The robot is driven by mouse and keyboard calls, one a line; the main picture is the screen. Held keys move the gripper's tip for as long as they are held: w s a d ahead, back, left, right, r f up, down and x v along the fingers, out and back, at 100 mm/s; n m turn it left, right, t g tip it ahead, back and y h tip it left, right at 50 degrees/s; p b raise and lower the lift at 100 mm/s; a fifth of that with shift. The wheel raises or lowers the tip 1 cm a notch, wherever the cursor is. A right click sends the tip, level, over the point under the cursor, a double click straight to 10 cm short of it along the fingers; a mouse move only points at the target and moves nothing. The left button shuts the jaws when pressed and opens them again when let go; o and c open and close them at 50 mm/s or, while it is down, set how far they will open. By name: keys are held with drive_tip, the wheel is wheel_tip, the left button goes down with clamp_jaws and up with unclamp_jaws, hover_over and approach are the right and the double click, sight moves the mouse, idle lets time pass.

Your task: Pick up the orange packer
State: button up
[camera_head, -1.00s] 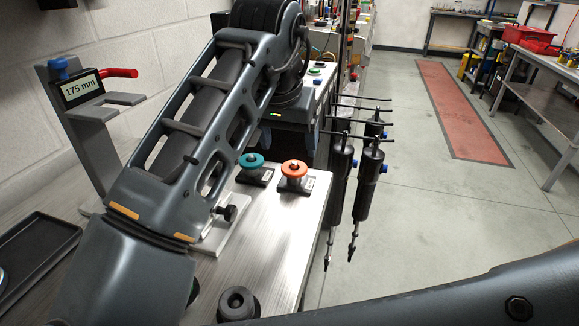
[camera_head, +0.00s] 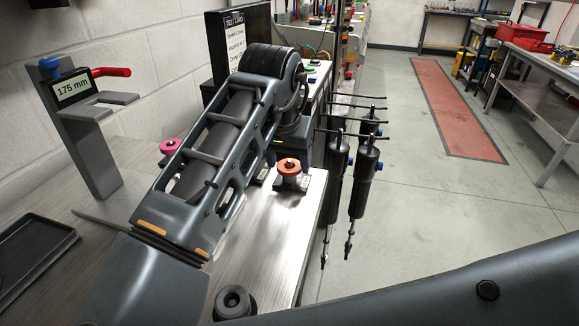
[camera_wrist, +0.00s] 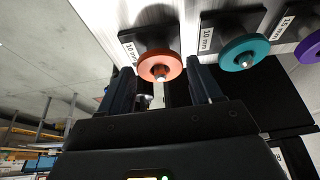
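The orange packer (camera_head: 289,166) is a round orange disc on a small dark base near the right edge of the metal bench. In the wrist view the orange packer (camera_wrist: 160,67) sits between and just beyond my fingertips, beside a "10 mm" label. My gripper (camera_wrist: 162,74) is open, one finger to each side of the packer's line, and nothing is held. Whether a finger touches it I cannot tell. In the head view my arm largely hides the gripper.
A teal packer (camera_wrist: 245,53) and a purple packer (camera_wrist: 309,46) stand in a row beside the orange one. A pink packer (camera_head: 171,146) is left of my arm. A 175 mm gauge stand (camera_head: 88,150) is at left. Shock absorbers (camera_head: 364,180) hang off the bench's right side.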

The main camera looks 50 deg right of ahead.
drive_tip(key=c, duration=0.8)
drive_tip(key=shift+o, duration=0.2)
drive_tip(key=shift+r, duration=0.4)
wheel_tip(320, 180, up, 4)
drive_tip(key=shift+f, duration=0.15)
drive_tip(key=s+d+r+p, duration=0.1)
drive_tip(key=s+d+r, duration=0.4)
drive_tip(key=s, duration=0.5)
drive_tip(key=shift+d+r, duration=0.3)
drive_tip(key=shift+r, duration=0.5)
